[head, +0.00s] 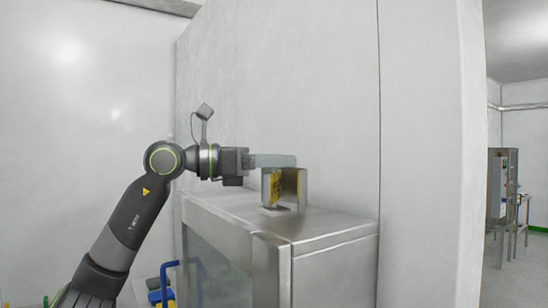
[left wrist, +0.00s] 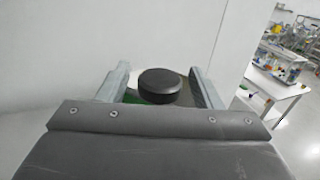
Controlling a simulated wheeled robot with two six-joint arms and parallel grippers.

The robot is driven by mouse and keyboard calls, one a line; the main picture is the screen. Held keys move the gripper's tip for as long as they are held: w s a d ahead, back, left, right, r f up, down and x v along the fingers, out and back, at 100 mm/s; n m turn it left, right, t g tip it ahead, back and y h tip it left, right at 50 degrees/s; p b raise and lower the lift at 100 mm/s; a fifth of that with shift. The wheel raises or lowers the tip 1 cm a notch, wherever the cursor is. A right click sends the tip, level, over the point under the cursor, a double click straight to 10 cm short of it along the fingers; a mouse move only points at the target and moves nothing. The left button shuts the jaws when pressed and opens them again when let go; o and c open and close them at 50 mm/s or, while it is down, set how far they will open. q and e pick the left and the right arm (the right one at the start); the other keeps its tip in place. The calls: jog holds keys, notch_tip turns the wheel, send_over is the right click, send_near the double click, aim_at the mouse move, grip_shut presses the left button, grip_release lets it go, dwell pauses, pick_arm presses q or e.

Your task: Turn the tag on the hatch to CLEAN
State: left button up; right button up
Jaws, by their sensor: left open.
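The tag (head: 275,187) stands in a metal holder (head: 292,183) on top of the steel hatch cabinet (head: 325,225). Its visible face in the head view is yellow with dark marks too small to read. My left gripper (head: 284,160) is level at the top of the holder, its fingers reaching right. In the left wrist view the open fingers (left wrist: 159,72) stand either side of a round black knob (left wrist: 160,86), with gaps visible on both sides. A green patch (left wrist: 131,97) shows below and left of the knob. My right gripper is not in view.
A pale wall (head: 290,90) rises right behind the cabinet. A blue handle (head: 165,280) is at the cabinet's lower left. A doorway at right opens on a room with a steel machine (head: 502,185). The wrist view shows a white bench (left wrist: 275,90) with items.

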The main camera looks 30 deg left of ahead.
pick_arm(q)
jog(key=shift+c, duration=0.2)
jog(key=c, duration=0.9)
jog(key=shift+c, duration=0.2)
jog(key=shift+n+t+y, duration=0.3)
jog(key=n+t+y+p, duration=0.1)
jog(key=n+y, duration=0.1)
jog(key=y, duration=0.1)
jog(key=n+t+y+p, duration=0.1)
jog(key=n+t+y, duration=0.1)
jog(key=n+y, duration=0.1)
jog(key=shift+d+r+y, duration=0.1)
jog(key=shift+r+y, duration=0.05)
jog(key=shift+y, duration=0.35)
jog(key=n+t+y+p, duration=0.1)
jog(key=n+y, duration=0.1)
jog(key=y, duration=0.1)
jog(key=shift+n+y+p, duration=0.55)
jog(key=shift+n+y, duration=0.25)
jog(key=shift+y, duration=0.8)
